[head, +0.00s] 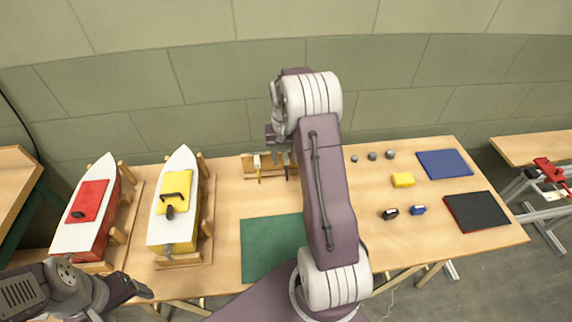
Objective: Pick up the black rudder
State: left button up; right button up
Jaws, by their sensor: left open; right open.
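A small wooden rack (248,167) stands at the back of the table, with thin parts upright in it. One part is yellow with a pale top (258,172). A dark thin part (286,172), which looks like the black rudder, is beside it on the right, small and partly covered by my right gripper. My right gripper (279,150) is open, pointing down over the rack's right portion. I cannot tell whether it touches the dark part. My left gripper (142,291) is open and empty at the lower left, near the table's front edge.
A red-and-white boat (92,228) and a yellow-and-white boat (160,232) stand in wooden cradles at left. A green mat (262,250) lies in front. A yellow block (403,180), small black (390,214) and blue (418,210) parts, and blue (444,163) and black (478,211) mats lie right.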

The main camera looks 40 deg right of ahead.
aim_at(286, 168)
jog(key=f, duration=0.5)
jog(key=shift+s+d, duration=0.15)
jog(key=shift+s, duration=0.15)
jog(key=shift+w+d+f, duration=0.1)
jog(key=shift+f, duration=0.2)
jog(key=shift+r, duration=0.1)
grip_shut()
